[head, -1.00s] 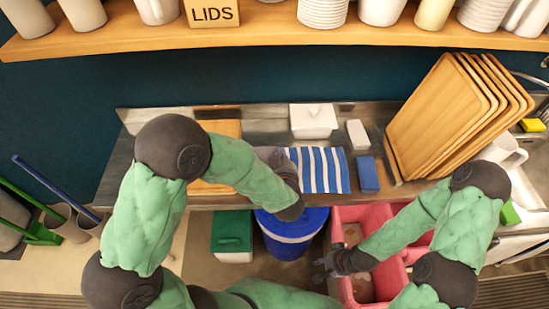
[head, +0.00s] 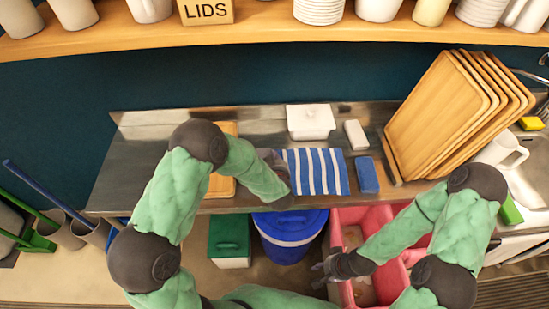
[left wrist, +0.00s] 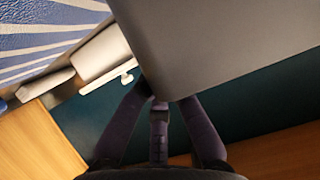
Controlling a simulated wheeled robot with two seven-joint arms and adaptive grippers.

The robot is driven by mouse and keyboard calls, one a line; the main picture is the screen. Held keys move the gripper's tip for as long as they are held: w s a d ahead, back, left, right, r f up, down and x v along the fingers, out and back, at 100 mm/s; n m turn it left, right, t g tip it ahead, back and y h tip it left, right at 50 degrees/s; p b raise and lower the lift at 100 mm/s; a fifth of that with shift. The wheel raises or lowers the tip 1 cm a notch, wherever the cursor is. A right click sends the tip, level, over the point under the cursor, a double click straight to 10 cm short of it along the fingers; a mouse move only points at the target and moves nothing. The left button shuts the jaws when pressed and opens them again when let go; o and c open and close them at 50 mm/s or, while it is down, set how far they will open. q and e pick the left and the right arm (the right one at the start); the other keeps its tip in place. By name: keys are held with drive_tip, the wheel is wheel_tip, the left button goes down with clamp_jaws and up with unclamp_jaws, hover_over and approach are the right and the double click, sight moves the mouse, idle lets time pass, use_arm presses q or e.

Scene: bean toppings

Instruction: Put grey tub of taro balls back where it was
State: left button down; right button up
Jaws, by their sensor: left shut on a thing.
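A smooth grey surface, which looks like the side of the grey tub (left wrist: 235,45), fills the upper right of the left wrist view. The dark fingers of my left gripper (left wrist: 160,115) meet its lower edge and are shut on it. In the head view my left gripper (head: 272,160) is over the steel counter, at the left edge of the striped cloth. My forearm hides most of the gripper and tub there, and the taro balls are not visible. My right gripper (head: 326,268) hangs low at the left of the pink bin; its finger opening is unclear.
On the counter (head: 130,160) are a striped cloth (head: 318,172), white lidded box (head: 311,122), white block (head: 356,134), blue block (head: 367,175) and partly covered wooden board (head: 222,186). Wooden trays (head: 440,110) lean right. Below stand a green-lidded box (head: 229,240), blue bucket (head: 288,238) and pink bin (head: 345,218).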

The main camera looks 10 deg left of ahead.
use_arm(q)
drive_tip(key=shift+r, duration=0.15)
drive_tip(key=shift+f+b, duration=0.3)
drive_tip(key=shift+f, duration=0.15)
drive_tip(key=shift+f, duration=0.2)
drive_tip(key=c, duration=1.4)
unclamp_jaws()
drive_tip(key=shift+r, duration=0.1)
drive_tip(key=p+v, duration=0.2)
drive_tip(key=v, duration=1)
drive_tip(key=shift+r, duration=0.5)
